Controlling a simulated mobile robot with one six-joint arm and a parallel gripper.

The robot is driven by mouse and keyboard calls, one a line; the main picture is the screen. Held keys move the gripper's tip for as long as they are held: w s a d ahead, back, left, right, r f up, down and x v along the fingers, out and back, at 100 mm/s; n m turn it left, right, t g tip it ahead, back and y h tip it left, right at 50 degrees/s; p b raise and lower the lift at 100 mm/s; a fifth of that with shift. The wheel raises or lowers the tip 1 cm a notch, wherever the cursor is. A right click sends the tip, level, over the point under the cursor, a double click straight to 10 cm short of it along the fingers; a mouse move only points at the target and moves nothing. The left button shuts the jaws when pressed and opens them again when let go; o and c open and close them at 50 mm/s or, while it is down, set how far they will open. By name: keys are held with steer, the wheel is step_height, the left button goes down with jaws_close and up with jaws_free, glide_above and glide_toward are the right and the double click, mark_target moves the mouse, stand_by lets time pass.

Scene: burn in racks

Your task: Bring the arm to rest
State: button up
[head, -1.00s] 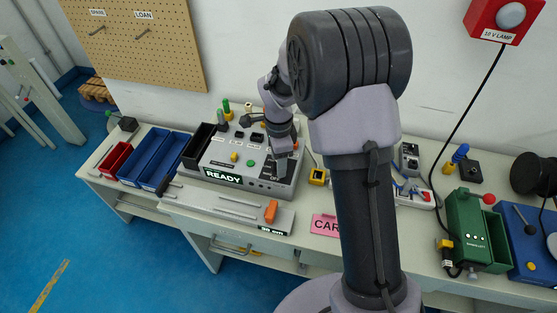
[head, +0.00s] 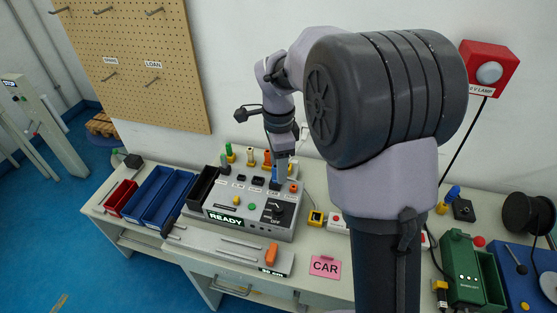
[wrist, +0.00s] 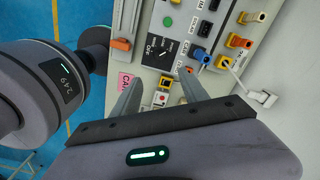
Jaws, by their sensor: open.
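My gripper (wrist: 161,77) is open in the wrist view, with its two fingers apart and nothing held between them. In the head view my gripper (head: 282,172) hangs pointing down over the right rear part of the grey test panel (head: 228,223), in front of its coloured plugs. The panel's display reads READY. Its black rotary knob (head: 277,208), marked OFF, stands below the fingers in that view; it also shows in the wrist view (wrist: 158,46). Whether the fingertips touch anything is not clear.
Blue bins (head: 170,196) and a red bin (head: 121,198) stand left of the panel. A green unit (head: 463,262) stands at right. A pegboard (head: 140,60) hangs on the wall.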

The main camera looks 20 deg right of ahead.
stand_by(0.4)
steer(key=s+a+r+n+t+y+b, duration=0.1)
steer(key=s+a+r+n+t+b, duration=0.1)
steer(key=s+n, duration=0.5)
steer(key=s+a+r+n+t+y+b, duration=0.1)
steer(key=s+n, duration=0.5)
steer(key=s, duration=1.1)
steer(key=r+t+b, duration=0.1)
steer(key=t+b, duration=0.1)
steer(key=b, duration=0.1)
steer(key=shift+s+a+r+n+t, duration=0.2)
steer(key=shift+a+r+n+t, duration=0.2)
